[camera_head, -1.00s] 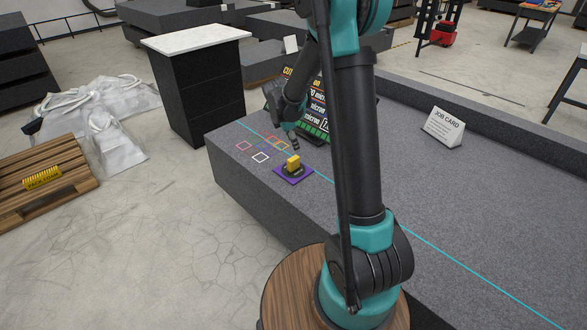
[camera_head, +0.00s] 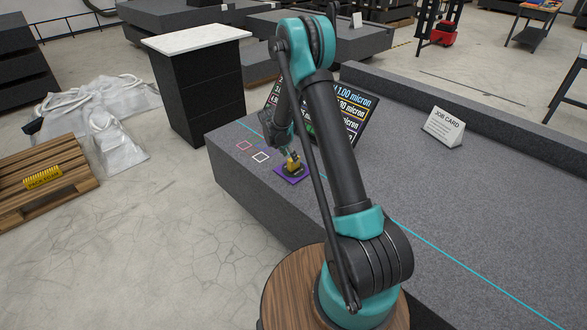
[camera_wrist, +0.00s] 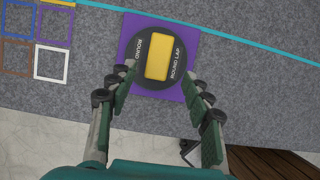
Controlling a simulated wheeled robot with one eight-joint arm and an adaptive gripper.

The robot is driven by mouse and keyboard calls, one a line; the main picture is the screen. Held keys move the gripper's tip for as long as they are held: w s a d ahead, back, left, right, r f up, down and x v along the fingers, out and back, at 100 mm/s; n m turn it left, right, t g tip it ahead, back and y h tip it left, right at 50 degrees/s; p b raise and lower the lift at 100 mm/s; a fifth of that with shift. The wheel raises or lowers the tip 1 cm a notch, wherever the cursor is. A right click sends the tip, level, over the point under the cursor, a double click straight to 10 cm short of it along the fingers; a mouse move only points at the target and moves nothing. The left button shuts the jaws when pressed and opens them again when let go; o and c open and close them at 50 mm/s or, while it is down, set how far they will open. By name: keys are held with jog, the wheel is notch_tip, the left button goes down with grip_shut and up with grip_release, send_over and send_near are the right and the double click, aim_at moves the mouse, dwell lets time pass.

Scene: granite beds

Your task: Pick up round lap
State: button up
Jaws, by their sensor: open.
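The round lap (camera_wrist: 148,76) is a dark disc lettered "ROUND LAP" with a yellow block handle (camera_wrist: 158,57) on top. It lies on a purple square (camera_wrist: 191,31) on the granite bed. In the head view the lap's yellow handle (camera_head: 292,165) shows just below my gripper (camera_head: 290,155). In the wrist view my gripper (camera_wrist: 166,88) is open, with its two fingers pointing at the lap's lower left and lower right edges. The handle lies between the lines of the fingers, and nothing is held. I cannot tell whether the fingers touch the disc.
Coloured square outlines (camera_wrist: 52,62) lie left of the lap. A cyan line (camera_wrist: 240,43) runs along the granite bed (camera_head: 245,178). A board with micron labels (camera_head: 345,112) stands behind my gripper, and a job card (camera_head: 443,125) stands to the right. The bed's front edge is close.

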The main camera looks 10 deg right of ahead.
jog(key=shift+x, duration=3.6)
jog(key=shift+w+r, duration=0.1)
jog(key=shift+w, duration=0.15)
grip_shut()
